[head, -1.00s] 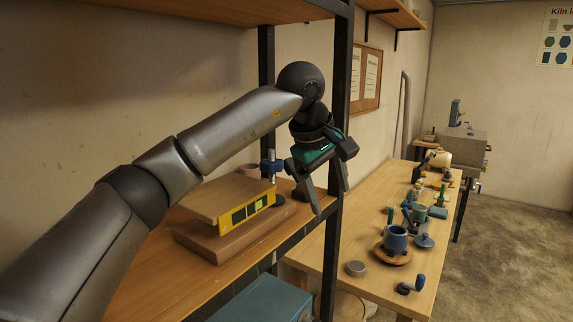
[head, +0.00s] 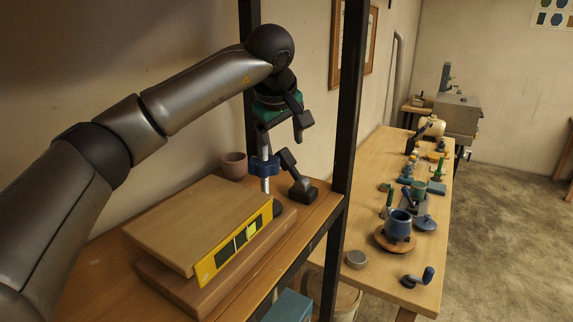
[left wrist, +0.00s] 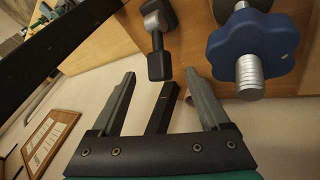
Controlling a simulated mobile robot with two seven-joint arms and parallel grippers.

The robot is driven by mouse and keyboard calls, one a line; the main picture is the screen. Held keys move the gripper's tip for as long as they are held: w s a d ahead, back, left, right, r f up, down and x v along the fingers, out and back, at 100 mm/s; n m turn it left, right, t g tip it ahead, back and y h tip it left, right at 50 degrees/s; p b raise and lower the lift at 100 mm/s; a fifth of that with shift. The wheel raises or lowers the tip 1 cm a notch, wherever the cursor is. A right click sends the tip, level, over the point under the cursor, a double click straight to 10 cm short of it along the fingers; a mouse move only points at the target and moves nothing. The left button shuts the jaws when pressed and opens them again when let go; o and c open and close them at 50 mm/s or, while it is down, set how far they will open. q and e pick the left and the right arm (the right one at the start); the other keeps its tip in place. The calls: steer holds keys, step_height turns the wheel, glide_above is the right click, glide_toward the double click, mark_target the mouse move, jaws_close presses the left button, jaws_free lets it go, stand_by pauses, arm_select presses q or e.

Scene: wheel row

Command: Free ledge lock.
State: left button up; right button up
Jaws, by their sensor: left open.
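No label names the lock. A black lever (head: 290,163) on a dark base stands tilted up near the shelf's right end. It also shows in the left wrist view (left wrist: 159,62), with a grey hub. Beside it, a blue star knob (head: 264,166) sits on an upright threaded rod by the boards; the left wrist view shows knob (left wrist: 252,42) and rod (left wrist: 250,78) close up. My left gripper (head: 281,132) is open and empty, above the lever and knob. In the left wrist view its fingers (left wrist: 160,78) point toward the lever's end, apart from it. My right gripper is not in view.
A wooden board (head: 200,222) with a yellow-edged strip (head: 234,243) lies on a thicker board. A pink cup (head: 234,165) stands behind. A black shelf post (head: 346,120) rises right of the lever. A lower table (head: 340,268) holds cups and tools.

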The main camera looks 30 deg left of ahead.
mark_target(287, 167)
arm_select(q)
steer(key=p+x, duration=0.1)
steer(key=x, duration=0.8)
steer(key=shift+w+a+f, duration=0.1)
steer(key=shift+w, duration=0.05)
jaws_close()
stand_by(1.0)
